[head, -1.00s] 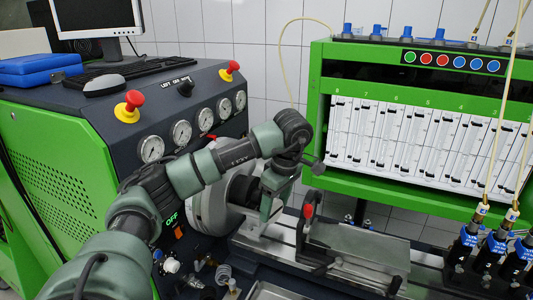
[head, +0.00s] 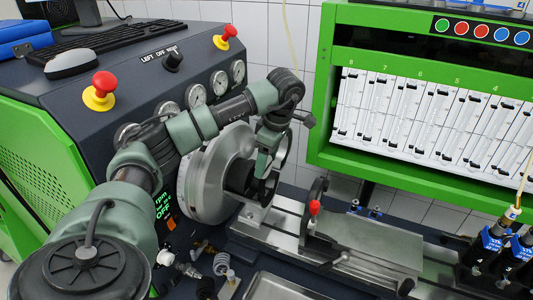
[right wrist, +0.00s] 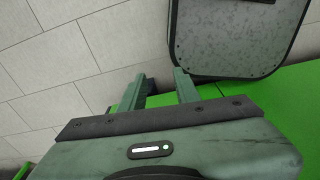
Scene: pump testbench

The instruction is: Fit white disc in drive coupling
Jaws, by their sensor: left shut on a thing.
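The drive coupling (head: 240,178) is the dark hub in front of the big grey flywheel (head: 205,180) in the head view. My left gripper (head: 264,196) points down right beside the coupling's open side, at the near end of the bench rail. It is shut, and what it holds is hidden by the fingers and wrist. I cannot make out the white disc itself, nor whether it touches the coupling. My right gripper (right wrist: 160,77) is open and empty in the right wrist view, away from the coupling.
A clamp with a red knob (head: 314,207) stands on the rail right of the coupling. Loose fittings (head: 190,268) and a metal tray (head: 290,288) lie in front. A grey panel (right wrist: 235,35) is close beyond my right fingers.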

